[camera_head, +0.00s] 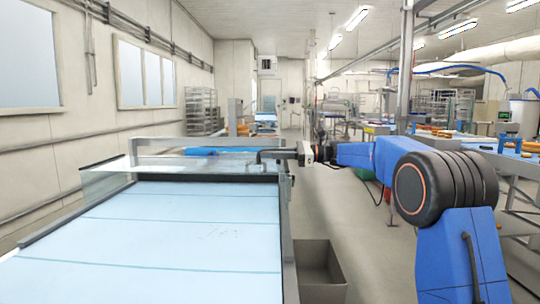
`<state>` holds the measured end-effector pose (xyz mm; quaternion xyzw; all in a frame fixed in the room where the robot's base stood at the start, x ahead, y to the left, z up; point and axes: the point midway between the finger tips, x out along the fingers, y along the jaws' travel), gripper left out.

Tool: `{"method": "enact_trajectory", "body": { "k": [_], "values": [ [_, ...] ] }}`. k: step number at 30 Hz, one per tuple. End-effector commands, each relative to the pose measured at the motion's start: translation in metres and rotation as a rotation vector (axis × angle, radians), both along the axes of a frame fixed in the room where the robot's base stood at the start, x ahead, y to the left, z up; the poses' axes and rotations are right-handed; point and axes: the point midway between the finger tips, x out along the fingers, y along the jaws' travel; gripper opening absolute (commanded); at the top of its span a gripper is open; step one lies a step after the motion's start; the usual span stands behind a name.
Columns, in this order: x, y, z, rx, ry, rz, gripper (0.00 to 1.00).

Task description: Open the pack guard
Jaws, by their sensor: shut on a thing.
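The pack guard (222,168) is a clear panel across the far end of a belt with a light blue surface. The panel looks nearly flat; its exact angle is hard to tell. A black bar handle (272,154) shows at the guard's right end. My gripper (300,153) reaches in from the right and is shut on this handle. The fingertips are small in the picture and their exact contact is hard to make out.
The light blue belt (160,228) fills the lower left, with a metal side rail (288,235) along its right. A grey open bin (318,270) stands beside it on the floor. Tables with orange goods (482,147) are at the right. Floor between is clear.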

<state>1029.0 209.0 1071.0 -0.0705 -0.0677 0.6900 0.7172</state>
Motion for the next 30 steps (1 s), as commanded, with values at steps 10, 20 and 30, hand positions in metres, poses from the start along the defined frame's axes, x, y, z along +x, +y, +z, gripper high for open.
{"method": "enact_trajectory", "body": {
  "k": [10,20,30],
  "values": [
    [0.000,0.000,0.000,0.000,-0.001,0.000,0.31],
    [-0.001,-0.032,0.000,0.000,-0.001,-0.003,0.31],
    [-0.003,-0.100,0.000,0.001,-0.001,-0.003,0.31]
  ]
}}
